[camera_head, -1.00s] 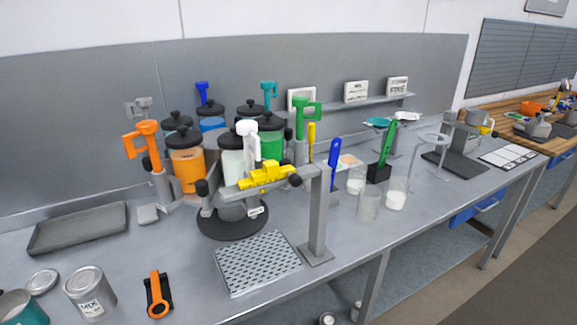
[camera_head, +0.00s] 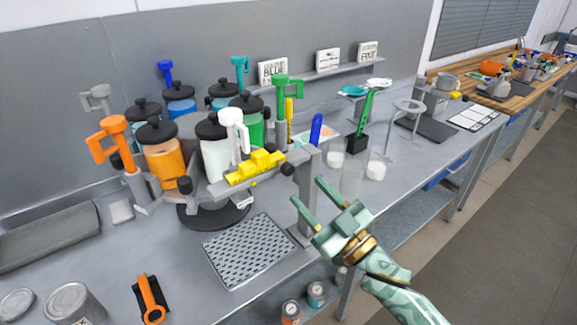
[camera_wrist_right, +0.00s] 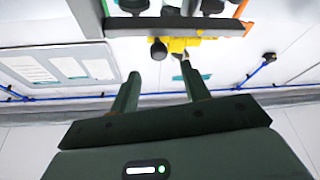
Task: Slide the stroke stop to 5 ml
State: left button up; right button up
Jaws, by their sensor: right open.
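The yellow stop piece (camera_head: 256,166) sits on a grey horizontal bar (camera_head: 212,185) in front of the canister carousel. In the right wrist view, the yellow piece (camera_wrist_right: 180,45) and a dark knob (camera_wrist_right: 158,49) lie beyond the open fingertips. No scale marks are readable. My left gripper is out of view.
Canisters with coloured handles, including an orange one (camera_head: 163,150) and a white one (camera_head: 213,152), stand behind the bar. A perforated tray (camera_head: 248,250) lies below it. Clear cups (camera_head: 350,178) stand to the right. An orange-handled tool (camera_head: 152,298) lies at the front.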

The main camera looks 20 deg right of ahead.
aim_at(290, 171)
jog(key=x, duration=0.6)
jog(key=shift+w+a+r, duration=0.1)
jog(key=shift+w, duration=0.15)
jog(key=shift+w+a+r, duration=0.15)
jog(key=shift+w+a, duration=0.05)
jog(key=shift+w, duration=0.2)
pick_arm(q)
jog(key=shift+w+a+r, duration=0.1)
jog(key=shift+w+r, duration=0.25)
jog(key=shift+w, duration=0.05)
pick_arm(e)
jog(key=shift+c, duration=0.3)
